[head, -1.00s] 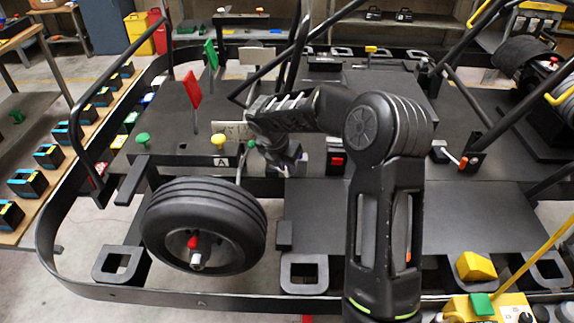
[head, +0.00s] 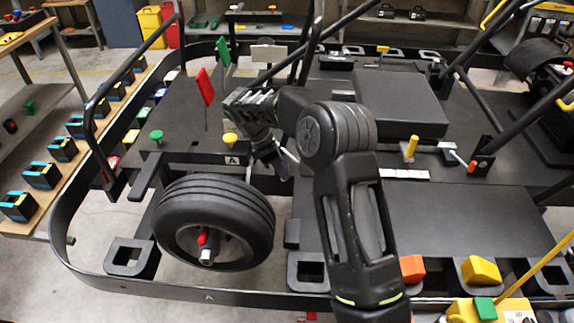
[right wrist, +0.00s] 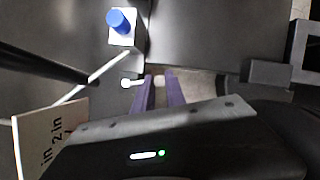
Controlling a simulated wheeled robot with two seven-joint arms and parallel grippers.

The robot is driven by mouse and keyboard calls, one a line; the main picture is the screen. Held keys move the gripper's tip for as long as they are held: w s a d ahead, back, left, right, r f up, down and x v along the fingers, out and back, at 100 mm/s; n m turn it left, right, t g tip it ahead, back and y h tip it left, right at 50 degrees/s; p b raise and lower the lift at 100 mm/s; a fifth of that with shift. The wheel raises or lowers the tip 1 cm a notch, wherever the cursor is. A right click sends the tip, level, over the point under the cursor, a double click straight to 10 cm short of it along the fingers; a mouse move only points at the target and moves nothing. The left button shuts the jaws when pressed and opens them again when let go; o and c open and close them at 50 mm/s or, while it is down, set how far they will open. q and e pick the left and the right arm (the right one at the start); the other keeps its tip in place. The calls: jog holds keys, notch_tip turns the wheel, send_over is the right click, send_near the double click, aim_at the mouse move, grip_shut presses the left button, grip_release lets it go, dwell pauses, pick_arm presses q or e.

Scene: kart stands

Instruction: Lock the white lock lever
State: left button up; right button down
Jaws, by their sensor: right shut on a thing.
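My right gripper (head: 279,168) reaches down beside the front wheel, between the wheel and the black deck. In the right wrist view its purple fingers (right wrist: 159,92) are close together, shut on a small white piece that looks like the white lock lever (right wrist: 129,83). The lever's white end sticks out left of the fingers; the rest is hidden by them. In the head view a thin pale piece (head: 291,154) shows by the fingertips, too small to identify. My left gripper is not in view.
The black wheel (head: 214,222) stands close left of the gripper. A white block with a blue knob (right wrist: 120,25) and a thin white rod (right wrist: 88,80) are near the fingers. Black frame tubes rise nearby.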

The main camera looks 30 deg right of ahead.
jog(key=shift+w+a+m+g+y+p, duration=0.15)
jog(key=shift+w+a+m+g+p, duration=0.1)
jog(key=shift+m, duration=0.3)
jog(key=shift+w+a+m+g+y+p, duration=0.15)
jog(key=shift+a+m, duration=0.1)
jog(key=shift+m, duration=0.3)
jog(key=c, duration=1.4)
grip_release()
jog(key=shift+o, duration=0.2)
jog(key=p+v, duration=0.4)
jog(key=v, duration=0.3)
jog(key=shift+a+r, duration=0.2)
jog(key=shift+r, duration=0.15)
jog(key=shift+w+f, duration=0.1)
